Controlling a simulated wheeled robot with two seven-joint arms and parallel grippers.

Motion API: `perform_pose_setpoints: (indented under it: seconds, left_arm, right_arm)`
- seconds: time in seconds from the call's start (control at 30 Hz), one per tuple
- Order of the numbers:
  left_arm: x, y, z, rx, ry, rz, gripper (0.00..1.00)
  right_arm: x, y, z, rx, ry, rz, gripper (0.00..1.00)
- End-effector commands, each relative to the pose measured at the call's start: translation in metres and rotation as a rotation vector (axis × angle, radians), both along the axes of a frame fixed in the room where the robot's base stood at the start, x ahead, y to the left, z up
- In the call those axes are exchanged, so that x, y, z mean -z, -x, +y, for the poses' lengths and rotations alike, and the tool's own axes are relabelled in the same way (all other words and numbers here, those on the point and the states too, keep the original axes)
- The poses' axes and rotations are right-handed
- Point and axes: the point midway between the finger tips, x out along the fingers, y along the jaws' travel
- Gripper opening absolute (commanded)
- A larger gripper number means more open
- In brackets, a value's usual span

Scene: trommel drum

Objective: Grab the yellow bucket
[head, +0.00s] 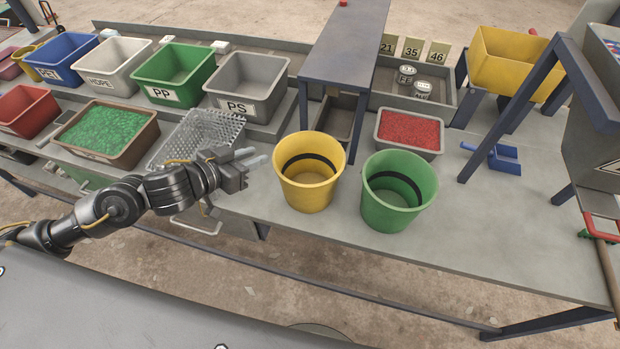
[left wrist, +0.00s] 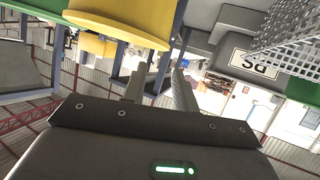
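The yellow bucket (head: 306,190) stands upright on the grey bench in the middle of the head view. It looks empty, with a dark band around its inside. My left gripper (head: 256,158) is just left of the bucket, near rim height, its fingers pointing toward it with a gap between. In the left wrist view, the two fingers (left wrist: 159,88) are apart with nothing between them. The yellow bucket (left wrist: 128,18) shows there at the top, cut off by the frame edge. My right gripper is in neither view.
A green bucket (head: 397,205) stands close to the right of the yellow one. A wire basket (head: 195,137) and a grey PS bin (head: 247,85) lie behind my left gripper. A tray of red pellets (head: 409,132) is behind the buckets.

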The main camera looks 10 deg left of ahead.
Motion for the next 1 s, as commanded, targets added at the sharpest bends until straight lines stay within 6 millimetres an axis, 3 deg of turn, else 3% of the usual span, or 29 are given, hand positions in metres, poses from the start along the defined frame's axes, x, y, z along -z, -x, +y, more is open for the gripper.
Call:
perform_pose_setpoints:
  seconds: [0.33, 0.67, 1.0]
  left_arm:
    - [0.017, -0.038, -0.020, -0.002, 0.002, 0.000, 0.29]
    - [0.022, -0.051, -0.025, -0.002, -0.001, 0.001, 0.29]
    - [0.038, -0.089, -0.041, -0.002, 0.000, 0.000, 0.29]
  right_arm:
    - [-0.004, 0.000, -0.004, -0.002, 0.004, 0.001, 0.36]
    - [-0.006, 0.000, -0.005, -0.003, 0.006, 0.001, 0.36]
    - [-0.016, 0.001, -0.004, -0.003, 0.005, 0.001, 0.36]
